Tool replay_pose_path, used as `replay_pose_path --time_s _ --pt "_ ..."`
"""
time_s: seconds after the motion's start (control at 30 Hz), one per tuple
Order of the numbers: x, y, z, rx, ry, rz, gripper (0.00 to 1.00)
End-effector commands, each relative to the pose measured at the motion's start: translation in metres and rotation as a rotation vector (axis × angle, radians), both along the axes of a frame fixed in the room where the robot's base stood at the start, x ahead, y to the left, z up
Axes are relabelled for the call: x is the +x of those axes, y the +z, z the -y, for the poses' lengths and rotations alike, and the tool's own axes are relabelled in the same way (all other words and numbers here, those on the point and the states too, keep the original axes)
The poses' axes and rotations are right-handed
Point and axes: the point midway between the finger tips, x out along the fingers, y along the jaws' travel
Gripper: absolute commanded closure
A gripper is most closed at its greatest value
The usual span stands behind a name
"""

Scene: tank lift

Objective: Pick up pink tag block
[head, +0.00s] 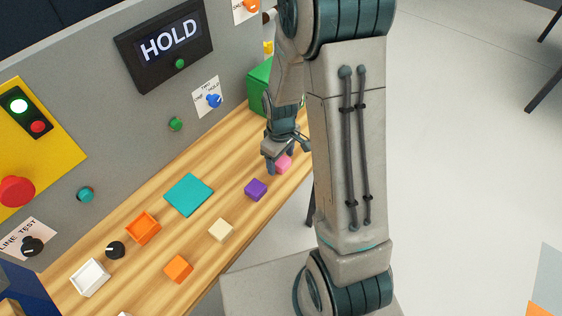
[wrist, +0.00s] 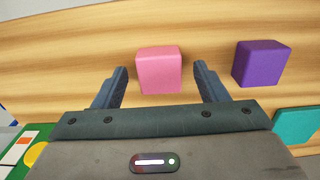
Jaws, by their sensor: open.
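The pink tag block (wrist: 159,70) sits on the wooden bench top, between the two open fingers of my gripper (wrist: 160,88) in the wrist view. There are gaps between the block and both fingers, with the wider one on the right. In the head view the pink block (head: 283,162) is partly hidden by my gripper (head: 284,155), which is right at it from above. My gripper is open and holds nothing.
A purple block (head: 256,189) stands close by, with a teal square (head: 188,195), a beige block (head: 221,230) and an orange block (head: 178,268) farther along the bench. A green box (head: 259,87) stands behind my gripper. The grey panel wall bounds the bench's back.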

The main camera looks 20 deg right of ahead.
Motion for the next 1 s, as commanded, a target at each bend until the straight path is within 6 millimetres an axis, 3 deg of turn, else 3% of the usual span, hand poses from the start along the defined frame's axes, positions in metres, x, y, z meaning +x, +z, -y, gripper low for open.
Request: replay_pose_path --time_s 0.33,0.5,0.53,1.0 --pt "-0.0001 -0.0071 0.0001 -0.001 0.000 0.001 0.34" --pt "-0.0001 -0.0069 0.0001 0.000 0.000 0.000 0.81" --pt "-0.0001 -0.0069 0.0001 0.000 0.000 0.000 0.83" --pt "0.0006 0.0008 0.0001 0.000 0.000 0.002 0.83"
